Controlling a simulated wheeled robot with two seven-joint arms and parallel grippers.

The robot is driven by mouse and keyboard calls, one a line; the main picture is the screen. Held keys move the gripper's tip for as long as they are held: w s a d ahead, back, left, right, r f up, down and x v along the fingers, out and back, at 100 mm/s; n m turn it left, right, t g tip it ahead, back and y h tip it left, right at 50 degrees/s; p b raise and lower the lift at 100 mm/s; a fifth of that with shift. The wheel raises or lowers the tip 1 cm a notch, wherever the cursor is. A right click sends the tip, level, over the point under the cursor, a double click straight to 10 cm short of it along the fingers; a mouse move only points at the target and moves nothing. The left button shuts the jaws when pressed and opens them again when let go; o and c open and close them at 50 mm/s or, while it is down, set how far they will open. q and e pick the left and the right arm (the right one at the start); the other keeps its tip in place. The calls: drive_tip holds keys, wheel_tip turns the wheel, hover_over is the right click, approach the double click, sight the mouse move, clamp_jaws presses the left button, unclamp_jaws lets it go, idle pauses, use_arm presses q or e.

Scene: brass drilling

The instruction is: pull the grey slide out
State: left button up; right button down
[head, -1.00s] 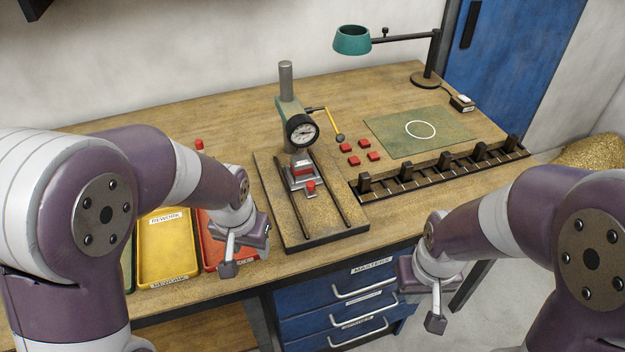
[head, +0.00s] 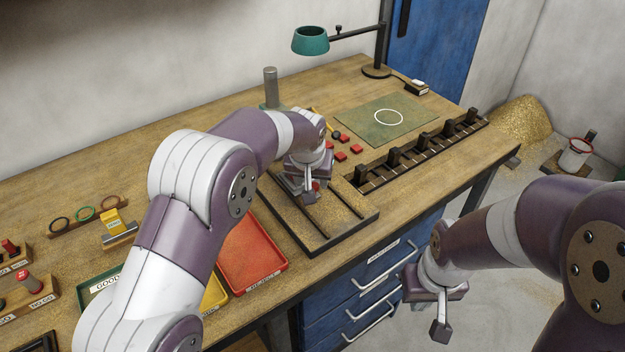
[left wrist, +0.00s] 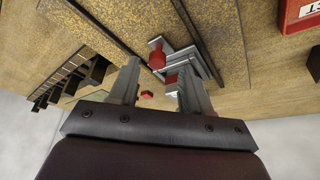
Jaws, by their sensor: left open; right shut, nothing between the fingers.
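In the left wrist view the grey slide (left wrist: 205,65) sits between the dark rails of the wooden base plate (left wrist: 110,12). It has a red knob (left wrist: 156,54) and carries a red block (left wrist: 171,79). My left gripper (left wrist: 158,68) is open, with the red knob showing between its two fingers; I cannot tell whether they touch it. In the head view my left gripper (head: 309,192) is over the base plate (head: 340,226) and hides most of the slide and the gauge. My right gripper (head: 440,322) is shut and empty, in front of the bench.
A grey post (head: 271,88) rises behind my left gripper. Red blocks (head: 341,156), a green mat (head: 365,125) and a slotted black rack (head: 420,150) lie to the right. A red tray (head: 252,255) is left of the base plate. Blue drawers (head: 330,320) are below.

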use_arm(q)
drive_tip(key=shift+w+d+f, duration=0.15)
drive_tip(key=shift+w+f, duration=0.1)
drive_tip(key=shift+f, duration=0.35)
drive_tip(key=shift+w+d+f, duration=0.2)
drive_tip(key=shift+d+f, duration=0.05)
drive_tip(key=shift+f, duration=0.15)
drive_tip(key=shift+a, duration=0.15)
